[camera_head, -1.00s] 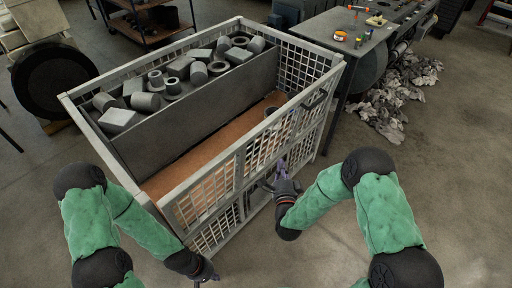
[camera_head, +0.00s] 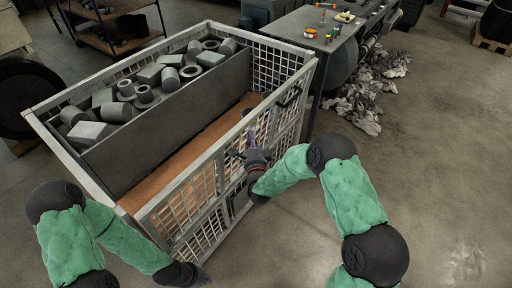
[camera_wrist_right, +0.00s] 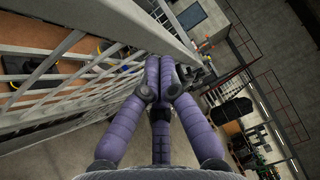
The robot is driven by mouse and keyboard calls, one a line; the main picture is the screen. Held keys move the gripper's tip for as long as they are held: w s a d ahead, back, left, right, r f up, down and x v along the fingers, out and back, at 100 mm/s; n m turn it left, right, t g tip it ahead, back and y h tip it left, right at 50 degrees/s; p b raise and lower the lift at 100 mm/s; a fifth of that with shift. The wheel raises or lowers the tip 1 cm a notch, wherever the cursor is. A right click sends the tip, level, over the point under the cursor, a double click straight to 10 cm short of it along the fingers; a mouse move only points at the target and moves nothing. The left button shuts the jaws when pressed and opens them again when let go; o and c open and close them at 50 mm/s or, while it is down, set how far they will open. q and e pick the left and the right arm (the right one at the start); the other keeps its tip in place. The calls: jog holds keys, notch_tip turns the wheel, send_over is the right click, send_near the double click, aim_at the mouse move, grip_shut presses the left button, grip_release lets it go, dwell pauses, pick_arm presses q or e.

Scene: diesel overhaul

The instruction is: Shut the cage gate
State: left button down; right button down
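The mesh cage (camera_head: 97,190) stands in front of me, its near side made of pale framed mesh panels. The gate appears to be part of this near side (camera_head: 190,200); I cannot tell surely whether it is flush with the frame. A black handle (camera_head: 289,96) sits near the top right of that side. My right gripper (camera_head: 246,143) is at the near side, close to its upper mesh. In the right wrist view its purple fingers (camera_wrist_right: 159,68) are together beside the pale bars, with nothing visible between them. My left gripper (camera_head: 203,278) is low, by the cage's near bottom corner; its fingers are too small to judge.
Grey metal parts (camera_head: 140,92) fill the cage's rear compartment behind a dark divider (camera_head: 180,120). A workbench (camera_head: 335,35) stands behind right, with a heap of rags (camera_head: 365,95) beside it.

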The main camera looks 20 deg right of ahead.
aim_at(235, 126)
jog(key=shift+w+a+r, duration=0.15)
jog(key=shift+w+a, duration=0.45)
jog(key=shift+w, duration=0.15)
jog(key=shift+w+a, duration=0.1)
jog(key=shift+w+a+r+b, duration=0.2)
jog(key=shift+w+a+b, duration=0.7)
jog(key=shift+w+b, duration=0.2)
jog(key=shift+w+a+r+n+g+p, duration=0.2)
jog(key=shift+w+a+n+p, duration=0.1)
jog(key=shift+w+a, duration=0.15)
jog(key=shift+w+a+r+n+g+p, duration=0.1)
jog(key=shift+w+a+n+g+p, duration=0.15)
jog(key=shift+w, duration=0.3)
jog(key=shift+w+a, duration=0.15)
jog(key=shift+a, duration=0.05)
jog(key=shift+r, duration=0.1)
